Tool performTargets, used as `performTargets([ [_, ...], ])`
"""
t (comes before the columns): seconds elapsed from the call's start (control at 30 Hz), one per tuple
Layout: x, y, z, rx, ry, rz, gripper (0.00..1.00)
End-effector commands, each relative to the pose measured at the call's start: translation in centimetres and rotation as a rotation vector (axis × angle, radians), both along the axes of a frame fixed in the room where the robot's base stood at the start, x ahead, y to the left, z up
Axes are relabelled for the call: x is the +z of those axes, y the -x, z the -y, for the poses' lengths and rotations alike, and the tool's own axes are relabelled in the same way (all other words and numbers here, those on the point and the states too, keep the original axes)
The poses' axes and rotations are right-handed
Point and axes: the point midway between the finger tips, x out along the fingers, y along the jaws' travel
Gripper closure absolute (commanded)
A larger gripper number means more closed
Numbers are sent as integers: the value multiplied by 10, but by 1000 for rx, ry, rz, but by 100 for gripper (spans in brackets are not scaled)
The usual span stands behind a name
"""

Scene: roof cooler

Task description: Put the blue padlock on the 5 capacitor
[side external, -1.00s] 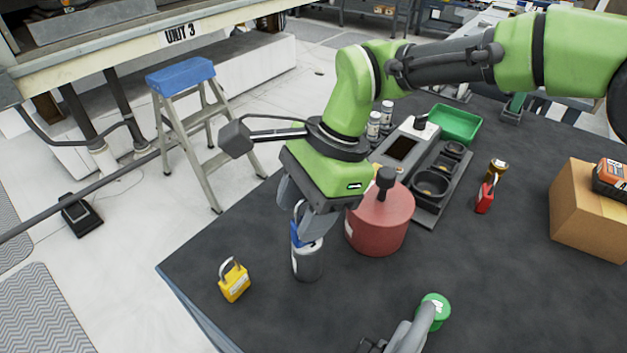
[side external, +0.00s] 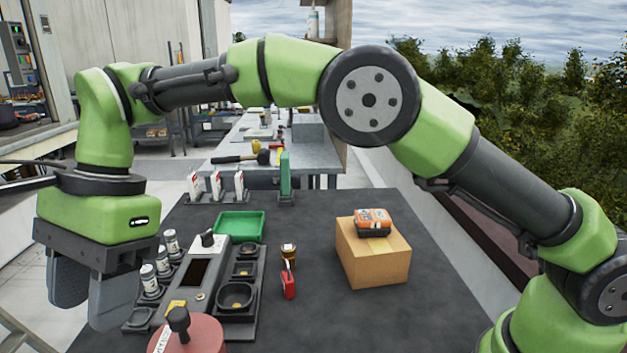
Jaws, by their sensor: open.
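My gripper (side external: 92,298) hangs at the left with its fingers pointing down, open. No blue padlock shows in this view. Several small silver cylinders with white labels, including one at the back (side external: 171,243), one in the middle (side external: 162,263) and one in front (side external: 149,281), stand in a row right of my gripper. They look like capacitors, but their numbers are too small to read. The larger grey cylinder seen earlier under the blue padlock is out of view.
A red drum with a black knob (side external: 198,338) stands at the front. A grey tester tray with black cups (side external: 236,296), a green tray (side external: 240,222), a red padlock (side external: 288,284) and a cardboard box (side external: 372,258) with an orange meter (side external: 373,221) stand on the dark table (side external: 350,318).

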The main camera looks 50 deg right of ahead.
Motion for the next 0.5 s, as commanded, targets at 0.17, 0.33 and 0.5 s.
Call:
performTargets([
  [0.17, 34, -5, 32, 47, -19, 95, 55],
  [0.33, 86, 7, 101, 163, -17, 298, 55],
  [0.5, 118, 45, 170, 292, 38, 507, 55],
])
